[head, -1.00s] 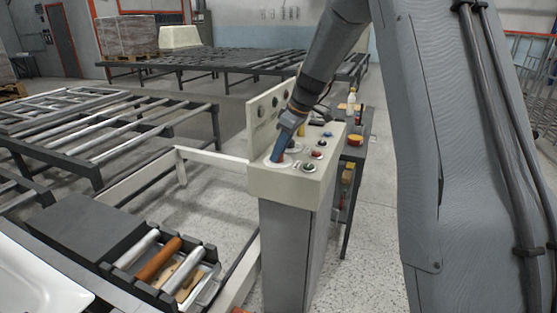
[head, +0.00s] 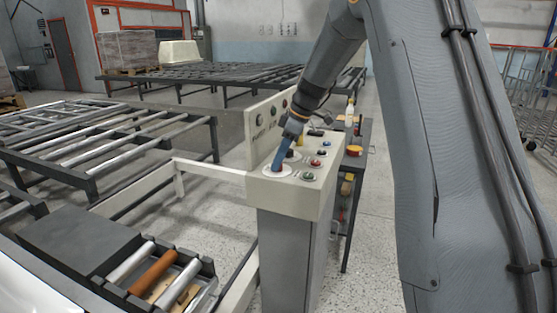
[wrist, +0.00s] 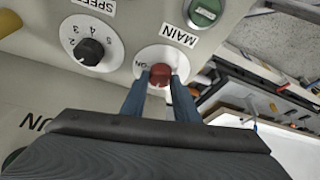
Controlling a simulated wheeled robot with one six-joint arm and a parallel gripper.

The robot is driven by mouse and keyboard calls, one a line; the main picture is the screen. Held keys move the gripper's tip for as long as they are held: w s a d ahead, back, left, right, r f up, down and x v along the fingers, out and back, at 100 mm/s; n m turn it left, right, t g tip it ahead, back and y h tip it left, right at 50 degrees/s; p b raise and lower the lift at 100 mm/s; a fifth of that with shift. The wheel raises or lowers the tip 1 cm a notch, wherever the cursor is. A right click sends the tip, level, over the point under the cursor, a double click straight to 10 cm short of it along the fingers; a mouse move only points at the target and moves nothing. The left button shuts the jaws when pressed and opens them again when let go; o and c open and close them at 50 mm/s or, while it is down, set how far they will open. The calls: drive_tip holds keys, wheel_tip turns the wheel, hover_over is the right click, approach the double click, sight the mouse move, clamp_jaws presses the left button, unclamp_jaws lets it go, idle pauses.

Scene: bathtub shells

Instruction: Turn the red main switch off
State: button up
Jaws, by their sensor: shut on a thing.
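The red main switch (wrist: 160,75) is a red knob on a round white plate marked MAIN, with ON readable beside it in the wrist view. My gripper (wrist: 159,88) is shut on the knob, one blue finger on each side of it. In the head view my gripper (head: 279,165) reaches down to the left front part of the control panel (head: 272,196), and its fingers hide most of the switch. The knob's exact turn angle is hard to read.
A black speed dial (wrist: 90,52) and a green button (wrist: 205,12) sit close to the switch. More buttons (head: 315,163) are to its right on the panel. A roller frame (head: 150,265) stands at lower left, and a narrow cart (head: 357,150) stands behind the panel.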

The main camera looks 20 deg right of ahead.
drive_tip(key=o, duration=1.1)
drive_tip(key=shift+c, duration=0.2)
drive_tip(key=b+v, duration=0.1)
drive_tip(key=v, duration=0.6)
drive_tip(key=shift+d+r, duration=0.15)
drive_tip(key=shift+r, duration=0.2)
drive_tip(key=shift+s, duration=0.1)
drive_tip(key=s+a+f+m+h, duration=0.1)
drive_tip(key=s+f+m, duration=0.3)
drive_tip(key=s, duration=0.7)
drive_tip(key=s+a+f+m+g+h, duration=0.1)
drive_tip(key=s+f+m, duration=0.4)
drive_tip(key=s, duration=0.7)
drive_tip(key=s+a+f+m+h+p, duration=0.1)
drive_tip(key=s+f+m, duration=0.3)
drive_tip(key=s, duration=0.7)
wheel_tip(320, 180, down, 2)
drive_tip(key=shift+s+a+f+m+g+h, duration=0.2)
drive_tip(key=shift+s+a+m+g+h, duration=0.1)
drive_tip(key=shift+s+h, duration=0.15)
